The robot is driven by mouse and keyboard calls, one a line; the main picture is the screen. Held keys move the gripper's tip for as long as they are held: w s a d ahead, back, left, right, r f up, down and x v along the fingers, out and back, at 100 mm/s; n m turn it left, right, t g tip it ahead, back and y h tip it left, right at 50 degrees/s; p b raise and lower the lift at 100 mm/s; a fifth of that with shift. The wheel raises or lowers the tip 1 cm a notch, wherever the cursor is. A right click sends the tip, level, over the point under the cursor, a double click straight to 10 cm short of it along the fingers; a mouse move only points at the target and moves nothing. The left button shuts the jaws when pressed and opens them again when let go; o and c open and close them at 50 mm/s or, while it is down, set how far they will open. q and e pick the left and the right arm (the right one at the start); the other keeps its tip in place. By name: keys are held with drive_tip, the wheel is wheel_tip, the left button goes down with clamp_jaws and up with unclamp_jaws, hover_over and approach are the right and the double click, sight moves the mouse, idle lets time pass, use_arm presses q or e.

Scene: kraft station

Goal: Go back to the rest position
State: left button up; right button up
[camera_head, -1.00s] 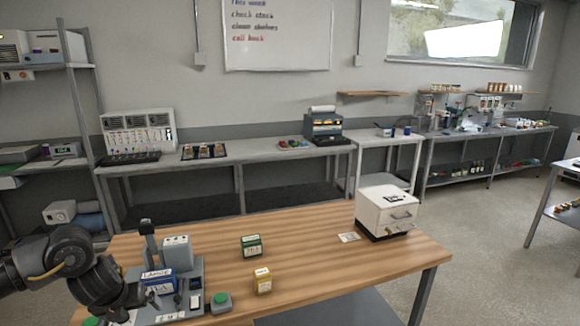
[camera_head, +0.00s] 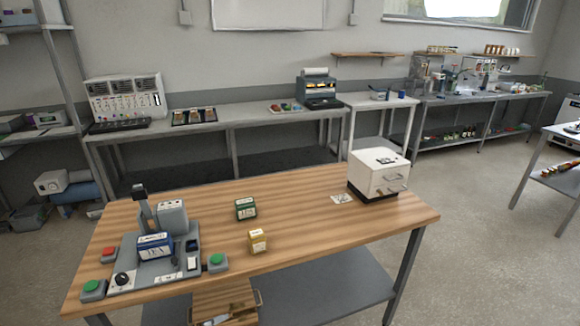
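The wooden table (camera_head: 300,220) stands in front of me. A grey station (camera_head: 128,262) with green and red buttons sits on its left part, and a blue and white box (camera_head: 154,246) rests in it. A green box (camera_head: 245,208) and a yellow box (camera_head: 257,240) stand on the table's middle, apart from each other. Neither of my grippers shows in the head view, and no arm is over the table.
A white drawer cabinet (camera_head: 378,175) stands at the table's back right with a small card (camera_head: 341,198) beside it. An open drawer (camera_head: 225,304) shows under the front edge. Benches with equipment line the back wall.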

use_arm(q)
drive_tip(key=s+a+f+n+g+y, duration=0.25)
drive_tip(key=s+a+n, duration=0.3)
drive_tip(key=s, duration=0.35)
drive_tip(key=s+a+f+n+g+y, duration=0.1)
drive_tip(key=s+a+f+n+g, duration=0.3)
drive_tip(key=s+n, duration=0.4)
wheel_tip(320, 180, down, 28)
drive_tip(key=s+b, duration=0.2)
drive_tip(key=b, duration=0.2)
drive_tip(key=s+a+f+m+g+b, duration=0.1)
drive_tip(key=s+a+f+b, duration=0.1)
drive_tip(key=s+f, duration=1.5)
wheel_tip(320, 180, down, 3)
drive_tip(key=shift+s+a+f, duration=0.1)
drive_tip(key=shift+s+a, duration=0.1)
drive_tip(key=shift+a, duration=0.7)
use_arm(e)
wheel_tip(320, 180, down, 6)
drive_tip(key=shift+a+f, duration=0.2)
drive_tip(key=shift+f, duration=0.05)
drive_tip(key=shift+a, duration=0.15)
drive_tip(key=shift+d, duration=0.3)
